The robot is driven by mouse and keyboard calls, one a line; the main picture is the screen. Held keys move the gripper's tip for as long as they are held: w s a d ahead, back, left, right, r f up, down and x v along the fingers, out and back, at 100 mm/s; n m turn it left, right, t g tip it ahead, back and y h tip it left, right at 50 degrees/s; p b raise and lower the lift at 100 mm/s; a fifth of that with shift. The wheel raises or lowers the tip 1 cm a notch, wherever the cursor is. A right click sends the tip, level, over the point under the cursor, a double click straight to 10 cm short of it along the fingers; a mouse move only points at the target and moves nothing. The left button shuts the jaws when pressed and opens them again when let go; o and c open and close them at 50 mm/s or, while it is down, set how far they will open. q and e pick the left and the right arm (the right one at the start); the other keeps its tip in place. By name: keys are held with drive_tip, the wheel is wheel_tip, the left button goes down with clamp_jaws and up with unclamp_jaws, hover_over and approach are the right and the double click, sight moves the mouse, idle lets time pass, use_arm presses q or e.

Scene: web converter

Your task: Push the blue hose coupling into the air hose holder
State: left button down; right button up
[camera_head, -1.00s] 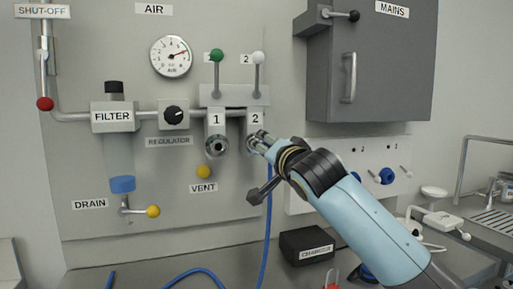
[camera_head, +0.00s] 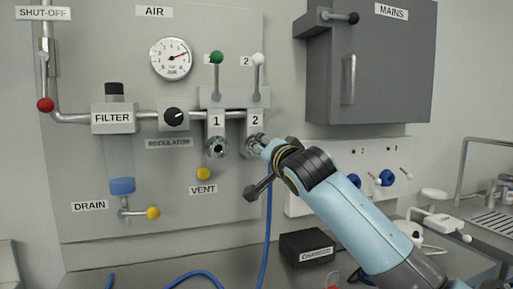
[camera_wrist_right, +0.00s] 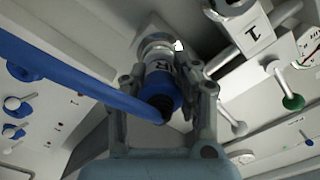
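My right gripper (camera_head: 258,146) is at the outlet under label 2 on the air panel (camera_head: 90,180). In the right wrist view its two fingers (camera_wrist_right: 165,88) stand close on either side of the blue hose coupling (camera_wrist_right: 158,84) and appear shut on it. The coupling lines up with a silver round fitting (camera_wrist_right: 156,44) beyond it. I cannot tell how far it sits in that fitting. The blue hose (camera_wrist_right: 75,70) runs from the coupling to the left; in the head view it hangs below the gripper. I cannot tell for sure which part is the air hose holder. My left gripper is not in view.
Outlet 1 (camera_head: 216,148) is just left of my gripper, with green and white levers above. The yellow vent knob (camera_head: 203,174) is below. A white panel with blue round parts (camera_head: 387,178) is to the right. A black charger box (camera_head: 306,246) stands on the counter.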

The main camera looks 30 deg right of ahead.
clamp_jaws()
drive_tip(key=shift+s+f, duration=0.1)
drive_tip(key=shift+s, duration=0.05)
drive_tip(key=p+v, duration=0.1)
drive_tip(key=v, duration=0.6)
drive_tip(key=shift+s, duration=0.35)
idle(0.5)
drive_tip(key=shift+a, duration=0.1)
